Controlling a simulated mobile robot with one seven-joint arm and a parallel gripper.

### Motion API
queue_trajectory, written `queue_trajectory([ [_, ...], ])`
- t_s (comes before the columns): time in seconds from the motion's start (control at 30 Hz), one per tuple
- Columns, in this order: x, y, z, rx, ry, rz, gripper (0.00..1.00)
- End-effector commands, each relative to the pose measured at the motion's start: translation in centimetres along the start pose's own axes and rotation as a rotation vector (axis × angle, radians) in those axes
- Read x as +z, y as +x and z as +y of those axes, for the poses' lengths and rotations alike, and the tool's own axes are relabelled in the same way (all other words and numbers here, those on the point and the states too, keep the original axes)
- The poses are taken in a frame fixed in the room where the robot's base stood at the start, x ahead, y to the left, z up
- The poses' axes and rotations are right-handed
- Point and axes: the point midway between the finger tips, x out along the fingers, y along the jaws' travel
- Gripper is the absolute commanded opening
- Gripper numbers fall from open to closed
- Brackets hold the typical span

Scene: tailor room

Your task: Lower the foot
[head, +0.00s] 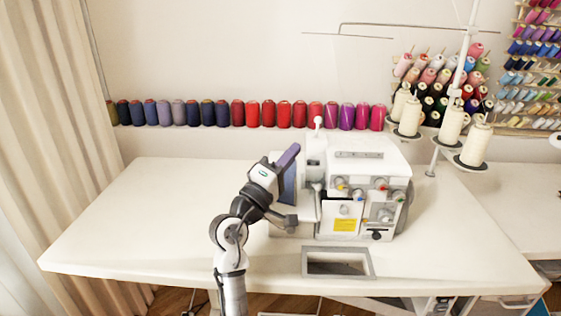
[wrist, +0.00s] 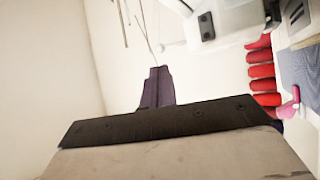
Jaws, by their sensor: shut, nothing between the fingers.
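The white sewing machine (head: 358,160) stands on the white table, with coloured dials and a yellow label on its front. My gripper (head: 294,150) is beside its upper left side, raised above the table. Its purple fingers are shut with nothing between them. The shut fingers (wrist: 155,88) also show in the wrist view, pointing away from the camera. A white part (wrist: 228,18), seemingly of the machine, is at the upper right there, apart from the fingers. The foot and its lever cannot be made out; my arm and gripper cover part of the machine's left side.
The white table (head: 130,225) is clear on the left. A rectangular opening (head: 338,275) is in front of the machine. Cream thread cones (head: 475,145) on a stand are at the right. A row of coloured spools (head: 238,113) runs along the wall behind.

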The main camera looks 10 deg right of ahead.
Motion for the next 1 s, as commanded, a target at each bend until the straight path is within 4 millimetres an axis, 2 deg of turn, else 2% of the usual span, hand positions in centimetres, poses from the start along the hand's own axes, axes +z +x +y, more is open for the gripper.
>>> queue_trajectory([
  [0.03, 0.0, 1.4, 0.4, 0.002, 0.000, -0.002, 0.00],
  [0.2, 0.0, 4.7, 0.3, 0.000, 0.000, -0.002, 0.00],
  [0.4, 0.0, 6.9, 0.1, 0.000, 0.000, 0.000, 0.00],
  [1.0, -0.1, 7.5, 0.2, -0.006, -0.004, 0.002, 0.00],
])
